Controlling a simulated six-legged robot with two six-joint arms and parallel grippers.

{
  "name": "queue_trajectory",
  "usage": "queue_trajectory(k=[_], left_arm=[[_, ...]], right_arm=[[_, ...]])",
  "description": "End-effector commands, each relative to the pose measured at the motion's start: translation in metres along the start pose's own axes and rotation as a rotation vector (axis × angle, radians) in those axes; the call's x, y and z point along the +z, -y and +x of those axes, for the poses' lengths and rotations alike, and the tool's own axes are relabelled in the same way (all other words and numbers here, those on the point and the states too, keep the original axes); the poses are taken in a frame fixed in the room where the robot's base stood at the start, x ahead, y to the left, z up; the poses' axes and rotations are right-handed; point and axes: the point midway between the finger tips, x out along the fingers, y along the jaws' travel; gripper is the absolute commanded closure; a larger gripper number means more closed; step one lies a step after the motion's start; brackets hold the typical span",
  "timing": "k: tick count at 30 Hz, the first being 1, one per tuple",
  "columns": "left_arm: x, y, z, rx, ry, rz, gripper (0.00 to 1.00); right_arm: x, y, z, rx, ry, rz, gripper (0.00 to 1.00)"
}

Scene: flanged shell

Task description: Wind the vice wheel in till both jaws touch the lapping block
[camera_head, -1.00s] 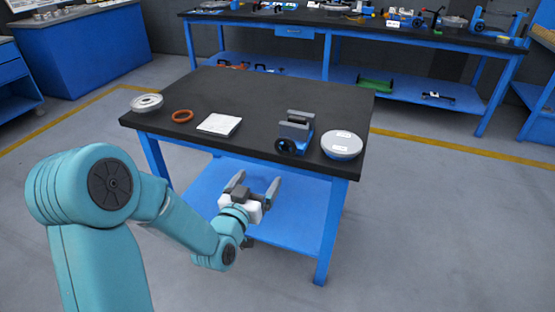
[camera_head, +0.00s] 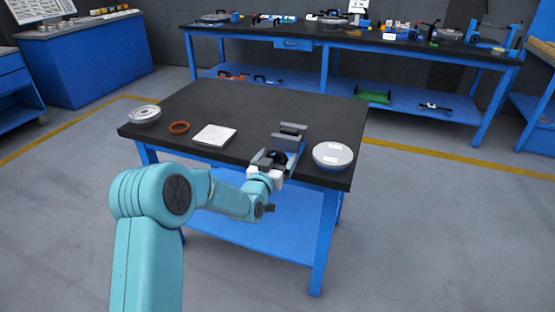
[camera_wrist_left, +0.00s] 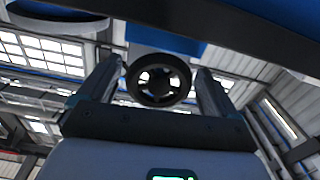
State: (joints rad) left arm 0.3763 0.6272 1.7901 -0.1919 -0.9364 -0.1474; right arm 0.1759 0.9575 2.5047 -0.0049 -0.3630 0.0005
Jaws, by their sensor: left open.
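The vice (camera_head: 292,128), with grey jaws and a blue body, stands near the front right edge of the dark table. Its jaws are apart; I cannot clearly make out the lapping block between them. The black spoked wheel (camera_wrist_left: 158,80) faces my left wrist camera. My left gripper (camera_head: 272,157) is at the front of the vice and hides part of it. In the wrist view its open fingers (camera_wrist_left: 157,85) stand on either side of the wheel, with a gap at each side. My right gripper is not in view.
A round grey dish with labels (camera_head: 333,154) stands close right of the vice. A white pad (camera_head: 214,135), an orange ring (camera_head: 179,127) and a metal disc (camera_head: 145,114) lie to the left on the table (camera_head: 240,105). The back of this table is clear.

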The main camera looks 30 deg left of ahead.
Motion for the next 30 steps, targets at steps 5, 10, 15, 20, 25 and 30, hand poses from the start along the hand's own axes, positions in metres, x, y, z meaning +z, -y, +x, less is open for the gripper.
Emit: queue_trajectory(k=[5,10,15,20,25,30], left_arm=[[0.0,-0.002,-0.001,0.0,0.0,0.0,0.08],[0.0,-0.003,-0.001,0.0,0.0,0.0,0.54],[0.003,-0.003,-0.001,0.0,-0.002,-0.018,0.56],[0.003,-0.002,-0.001,-0.001,-0.003,-0.107,0.56],[0.0,-0.002,-0.001,-0.002,0.0,-0.13,0.56],[0.0,-0.002,-0.001,-0.002,0.0,-0.129,0.19]], right_arm=[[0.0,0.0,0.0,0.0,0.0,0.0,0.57],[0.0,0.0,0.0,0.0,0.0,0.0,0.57],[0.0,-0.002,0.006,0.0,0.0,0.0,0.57],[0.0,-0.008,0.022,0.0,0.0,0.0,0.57],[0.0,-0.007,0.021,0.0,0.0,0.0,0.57],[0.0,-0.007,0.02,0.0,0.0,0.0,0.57]])
